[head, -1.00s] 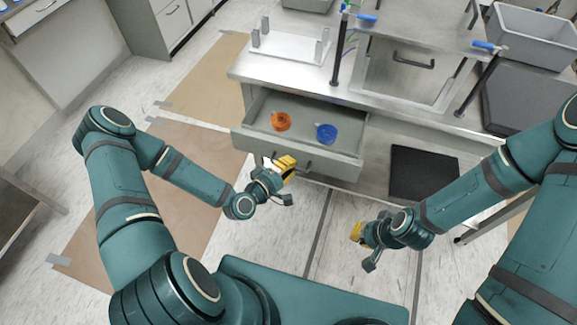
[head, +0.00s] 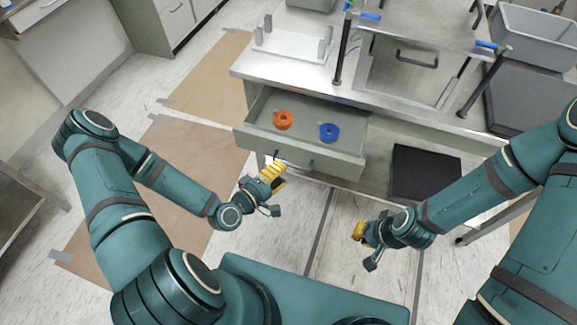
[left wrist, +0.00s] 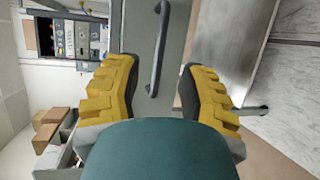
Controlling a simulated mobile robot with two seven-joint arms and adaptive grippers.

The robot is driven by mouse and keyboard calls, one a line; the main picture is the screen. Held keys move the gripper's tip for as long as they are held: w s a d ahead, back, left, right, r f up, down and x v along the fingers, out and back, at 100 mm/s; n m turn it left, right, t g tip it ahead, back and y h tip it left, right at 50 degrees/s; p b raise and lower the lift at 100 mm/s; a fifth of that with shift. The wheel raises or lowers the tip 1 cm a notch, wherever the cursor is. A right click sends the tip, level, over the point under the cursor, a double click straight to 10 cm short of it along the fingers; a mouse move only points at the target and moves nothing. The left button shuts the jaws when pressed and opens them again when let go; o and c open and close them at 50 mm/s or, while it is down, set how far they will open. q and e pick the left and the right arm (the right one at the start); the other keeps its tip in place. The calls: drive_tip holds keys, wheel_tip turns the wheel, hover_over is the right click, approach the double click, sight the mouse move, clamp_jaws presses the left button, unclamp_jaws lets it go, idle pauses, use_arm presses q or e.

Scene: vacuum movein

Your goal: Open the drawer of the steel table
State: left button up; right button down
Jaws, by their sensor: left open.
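The steel table (head: 300,72) stands at the top middle of the head view. Its drawer (head: 285,152) is pulled out, with an orange ring-shaped part (head: 283,120) and a blue one (head: 329,132) inside. My left gripper (head: 274,182) is open in front of the drawer's front panel, at its left part. In the left wrist view, the dark drawer handle (left wrist: 158,50) lies ahead, between the two yellow fingers (left wrist: 155,95) and apart from them. My right gripper (head: 362,245) is low, in front of the table and away from the drawer; its jaw opening is unclear.
A black mat-like slab (head: 425,172) lies under the table to the right of the drawer. A grey bin (head: 535,38) stands at the far right. Brown sheets (head: 190,160) lie taped on the floor at left. Floor before the drawer is clear.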

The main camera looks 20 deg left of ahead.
use_arm(q)
drive_tip(key=v, duration=0.6)
drive_tip(key=shift+s+a, duration=0.15)
drive_tip(key=shift+s, duration=0.2)
drive_tip(key=s+d+f+m+g+y, duration=0.2)
drive_tip(key=s+d+f+m+g, duration=0.1)
drive_tip(key=d+m+g, duration=0.6)
drive_tip(key=shift+s+f+m+g+y, duration=0.25)
drive_tip(key=shift+f+m+g, duration=0.3)
drive_tip(key=shift+m+g, duration=1.3)
